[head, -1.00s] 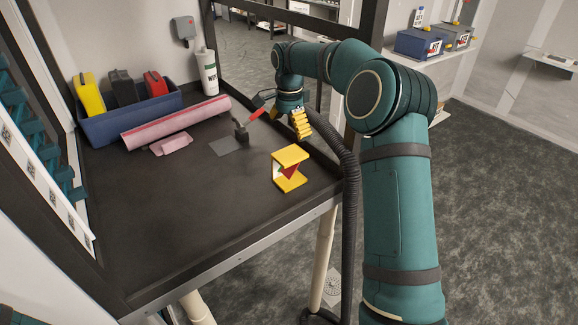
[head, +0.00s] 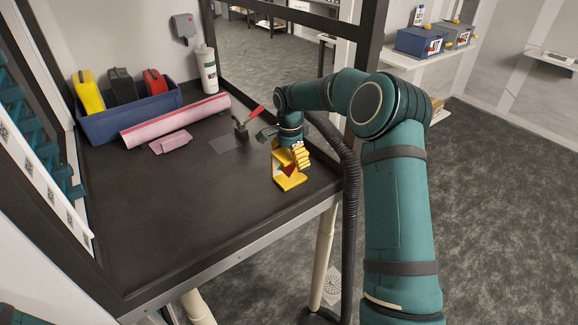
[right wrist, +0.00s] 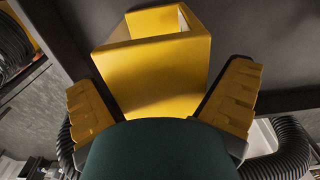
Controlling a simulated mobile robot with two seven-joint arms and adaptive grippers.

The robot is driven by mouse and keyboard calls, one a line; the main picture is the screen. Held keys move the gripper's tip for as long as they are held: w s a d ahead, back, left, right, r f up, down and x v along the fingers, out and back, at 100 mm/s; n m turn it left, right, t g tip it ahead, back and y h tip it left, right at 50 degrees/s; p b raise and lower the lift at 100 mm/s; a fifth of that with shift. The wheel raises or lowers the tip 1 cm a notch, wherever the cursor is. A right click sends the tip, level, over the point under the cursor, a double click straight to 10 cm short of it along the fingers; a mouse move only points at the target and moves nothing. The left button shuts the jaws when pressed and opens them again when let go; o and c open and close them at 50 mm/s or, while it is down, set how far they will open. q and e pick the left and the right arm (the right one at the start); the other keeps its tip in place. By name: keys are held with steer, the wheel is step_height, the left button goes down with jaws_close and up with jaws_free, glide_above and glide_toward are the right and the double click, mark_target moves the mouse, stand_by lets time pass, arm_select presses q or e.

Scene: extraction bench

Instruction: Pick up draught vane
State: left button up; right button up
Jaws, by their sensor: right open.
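A yellow open-sided frame with a red piece inside, which looks like the draught vane (head: 287,181), stands on the dark bench near its right edge. My right gripper (head: 298,158) is over its upper part in the head view and hides some of it. In the right wrist view the yellow frame (right wrist: 155,70) lies between the two spread yellow fingers of my right gripper (right wrist: 162,85). Gaps show between the fingers and the frame's sides there. My left gripper is out of view.
A black hose (head: 348,190) runs past the bench's right edge. A small dark stand with a red flag-like part (head: 256,112) is behind the gripper. A pink roll (head: 175,120) and blue bin (head: 130,123) are at the back left. The front of the bench is clear.

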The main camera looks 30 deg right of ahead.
steer(key=c, duration=1.2)
